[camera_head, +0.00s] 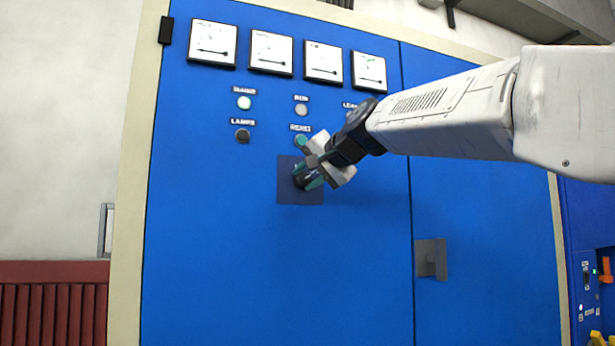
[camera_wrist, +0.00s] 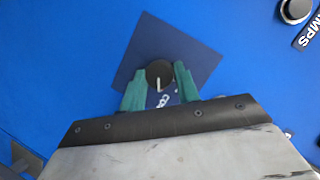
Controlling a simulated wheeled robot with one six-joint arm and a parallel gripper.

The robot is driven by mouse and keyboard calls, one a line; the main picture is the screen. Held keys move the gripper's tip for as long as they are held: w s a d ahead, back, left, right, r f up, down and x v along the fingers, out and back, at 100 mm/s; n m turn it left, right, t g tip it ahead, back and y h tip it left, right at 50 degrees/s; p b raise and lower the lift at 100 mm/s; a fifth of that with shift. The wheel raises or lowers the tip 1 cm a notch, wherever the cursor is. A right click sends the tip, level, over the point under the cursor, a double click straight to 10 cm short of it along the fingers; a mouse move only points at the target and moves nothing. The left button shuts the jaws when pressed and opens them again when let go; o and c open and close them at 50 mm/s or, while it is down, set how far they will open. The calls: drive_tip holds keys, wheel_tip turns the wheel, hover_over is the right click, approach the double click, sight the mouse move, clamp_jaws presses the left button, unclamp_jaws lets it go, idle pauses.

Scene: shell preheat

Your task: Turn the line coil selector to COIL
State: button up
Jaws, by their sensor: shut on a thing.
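The selector is a dark round knob with a white pointer line, set on a dark square plate (camera_head: 301,194) on the blue cabinet front. In the wrist view the knob (camera_wrist: 159,73) sits between the two green fingertips of my gripper (camera_wrist: 160,85). My gripper (camera_head: 309,178) is shut on the knob. The pointer line runs along the fingers, toward a white label partly visible between them, its text cut off. In the wrist view the plate (camera_wrist: 198,58) looks turned about a quarter-diagonal. The other position labels are hidden or unreadable.
Four-sided white meters sit in a row at the cabinet top, such as the leftmost one (camera_head: 213,43). A grey handle (camera_head: 431,258) sits right.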

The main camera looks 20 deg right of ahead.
idle(0.3)
drive_tip(key=o, duration=1)
drive_tip(key=shift+c, duration=0.2)
drive_tip(key=v, duration=0.7)
drive_tip(key=shift+s, duration=0.4)
drive_tip(key=shift+d, duration=0.1)
